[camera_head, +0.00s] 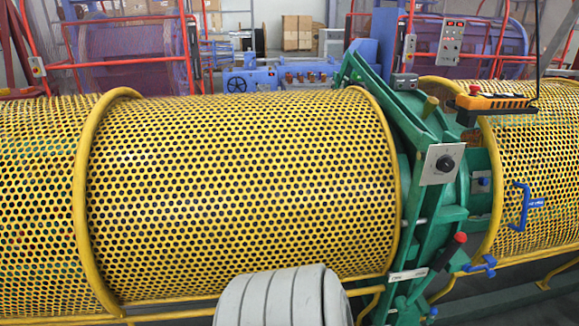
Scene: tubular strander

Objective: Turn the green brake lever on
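A green machine frame (411,112) stands right of centre between yellow perforated guards. On its lower part is a lever with a black shaft and a red knob (460,238), tilted up to the right. A short olive-green handle (430,104) stands at the frame's upper right. I cannot tell for sure which of these is the green brake lever, or whether it is on. A grey plate with a black rotary knob (445,163) sits on the frame's front.
A large yellow perforated drum guard (240,190) fills the left and middle. Another guard (545,150) is at the right, with a blue handle (519,206). A yellow pendant control (492,102) with a red button rests near the top right. Red rails and blue machinery stand behind.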

